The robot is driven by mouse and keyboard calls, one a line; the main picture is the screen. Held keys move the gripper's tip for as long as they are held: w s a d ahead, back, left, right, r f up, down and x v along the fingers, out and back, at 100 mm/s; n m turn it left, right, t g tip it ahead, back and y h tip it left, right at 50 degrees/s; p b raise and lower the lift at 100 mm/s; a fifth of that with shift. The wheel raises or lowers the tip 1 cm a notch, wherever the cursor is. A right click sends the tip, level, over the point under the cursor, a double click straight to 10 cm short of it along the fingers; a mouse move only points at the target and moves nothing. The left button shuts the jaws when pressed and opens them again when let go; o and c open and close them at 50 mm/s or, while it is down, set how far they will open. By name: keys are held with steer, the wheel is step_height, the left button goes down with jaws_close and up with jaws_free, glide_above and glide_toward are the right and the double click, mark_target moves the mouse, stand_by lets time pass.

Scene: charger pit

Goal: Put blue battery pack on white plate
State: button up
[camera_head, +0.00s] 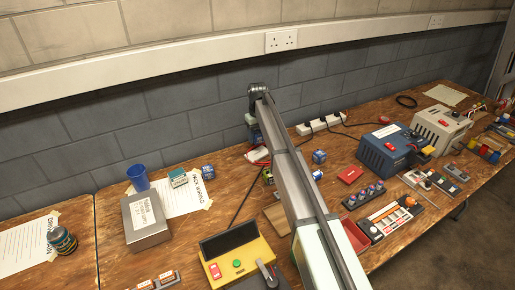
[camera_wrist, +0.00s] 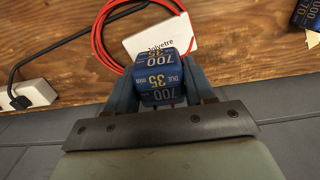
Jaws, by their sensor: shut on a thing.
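My gripper (camera_wrist: 164,82) is shut on a blue battery pack (camera_wrist: 162,70) with yellow and white print, a finger on each side. A flat white plate (camera_wrist: 184,32) with dark lettering lies on the wooden bench just beyond the pack in the wrist view. The pack covers part of the plate, and I cannot tell whether they touch. In the head view the white plate (camera_head: 257,154) shows left of my arm, near the wall. My gripper is mostly hidden there behind my arm.
A red cable loop (camera_wrist: 99,37) lies around the plate. A white power strip (camera_head: 319,124) stands by the wall. Other small blue packs (camera_head: 208,172) (camera_head: 319,157) are on the bench. A blue cup (camera_head: 138,178) and grey box (camera_head: 146,219) stand at left.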

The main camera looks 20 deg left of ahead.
mark_target(257, 132)
steer(key=shift+f, duration=3.05)
steer(key=shift+f, duration=0.1)
steer(key=o, duration=1.2)
step_height(257, 132, up, 12)
steer(key=shift+r, duration=0.15)
